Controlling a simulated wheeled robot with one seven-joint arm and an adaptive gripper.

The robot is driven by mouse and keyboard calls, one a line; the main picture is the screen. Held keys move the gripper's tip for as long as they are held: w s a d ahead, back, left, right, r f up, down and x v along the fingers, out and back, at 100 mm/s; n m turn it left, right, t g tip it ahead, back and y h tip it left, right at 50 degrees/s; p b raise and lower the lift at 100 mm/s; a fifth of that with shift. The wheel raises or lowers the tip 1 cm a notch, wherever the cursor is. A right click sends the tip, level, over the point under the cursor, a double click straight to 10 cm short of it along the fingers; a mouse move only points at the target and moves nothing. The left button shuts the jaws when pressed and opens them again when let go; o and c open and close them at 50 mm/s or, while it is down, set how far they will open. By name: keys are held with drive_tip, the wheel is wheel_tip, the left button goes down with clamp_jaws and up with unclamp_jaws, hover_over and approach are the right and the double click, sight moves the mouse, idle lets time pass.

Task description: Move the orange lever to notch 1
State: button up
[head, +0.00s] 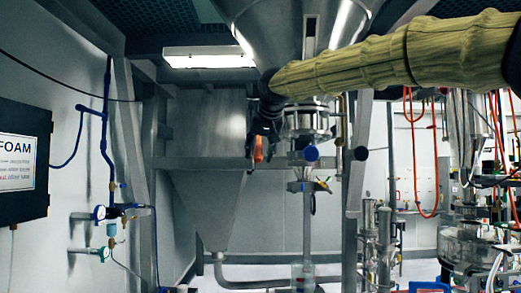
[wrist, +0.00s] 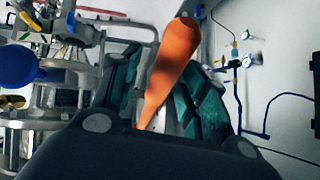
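The orange lever (head: 258,149) shows in the head view as a small orange piece just below my gripper (head: 264,122), on the metal sifter frame under the large funnel. In the wrist view the orange lever (wrist: 169,68) is large and tilted, its wide end up and its narrow end down toward the gripper body. My gripper's two green-padded fingers (wrist: 162,85) stand apart, one on each side of the lever. A gap shows on the left; contact on the right cannot be told. Notch marks are not visible.
A blue knob (head: 311,153) sits right of the lever and also shows in the wrist view (wrist: 18,66). A dark round knob (head: 360,153) is further right. A steel hopper (head: 208,200) is below left. Blue pipes and a FOAM box (head: 22,160) are on the left wall.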

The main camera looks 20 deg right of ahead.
drive_tip(key=shift+w+a, duration=0.1)
drive_tip(key=shift+a, duration=0.05)
drive_tip(key=v, duration=1.2)
drive_tip(key=shift+f, duration=0.1)
drive_tip(key=shift+c, duration=0.2)
